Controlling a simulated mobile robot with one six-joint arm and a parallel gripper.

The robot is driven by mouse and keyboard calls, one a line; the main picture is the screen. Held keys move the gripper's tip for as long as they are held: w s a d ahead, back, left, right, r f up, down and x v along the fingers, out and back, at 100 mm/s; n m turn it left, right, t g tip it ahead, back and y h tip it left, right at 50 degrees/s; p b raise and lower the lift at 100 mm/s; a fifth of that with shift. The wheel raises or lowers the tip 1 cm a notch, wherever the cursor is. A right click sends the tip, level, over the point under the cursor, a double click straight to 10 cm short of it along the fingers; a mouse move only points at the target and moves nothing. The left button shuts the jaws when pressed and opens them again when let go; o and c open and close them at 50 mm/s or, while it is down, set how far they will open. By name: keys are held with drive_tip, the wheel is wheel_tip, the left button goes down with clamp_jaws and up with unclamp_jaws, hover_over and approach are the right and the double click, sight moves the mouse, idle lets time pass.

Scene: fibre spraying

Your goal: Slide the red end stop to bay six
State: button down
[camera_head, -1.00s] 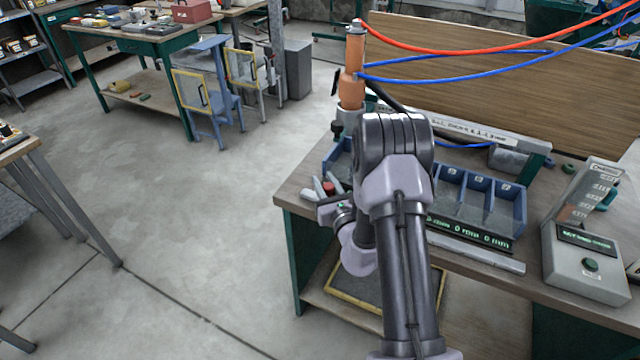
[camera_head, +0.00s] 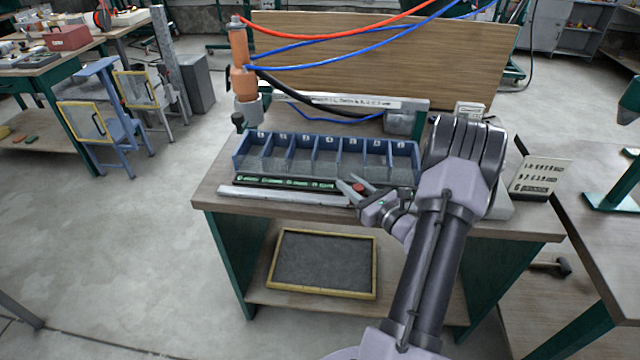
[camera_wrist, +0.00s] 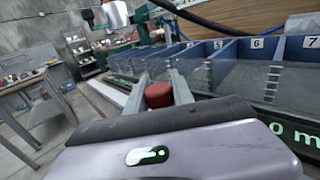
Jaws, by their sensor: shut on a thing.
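The red end stop (camera_head: 358,187) is a small red block at the pale metal rail (camera_head: 280,195) along the front of the bench. My gripper (camera_head: 352,188) is shut on it; in the wrist view the red end stop (camera_wrist: 158,95) sits between the two grey fingers. The blue row of numbered bays (camera_head: 318,157) stands behind the rail. In the head view the stop is in front of about the fifth bay from the left; its exact alignment is hard to tell. In the wrist view the label six (camera_wrist: 258,43) is to the right of the stop.
A dark strip with green digits (camera_head: 290,183) runs between rail and bays. An orange spray tool (camera_head: 240,60) with red and blue hoses hangs at the left. My arm covers the bench's right part. A framed screen (camera_head: 325,262) lies on the lower shelf.

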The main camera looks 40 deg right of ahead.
drive_tip(key=shift+s+d, duration=0.85)
drive_tip(key=shift+s, duration=0.2)
drive_tip(key=shift+s+d, duration=0.8)
drive_tip(key=shift+s, duration=0.2)
drive_tip(key=c, duration=1.1)
unclamp_jaws()
drive_tip(key=s+a+p, duration=0.2)
drive_tip(key=s+p, duration=0.1)
drive_tip(key=s, duration=1.4)
drive_tip(key=shift+a, duration=0.1)
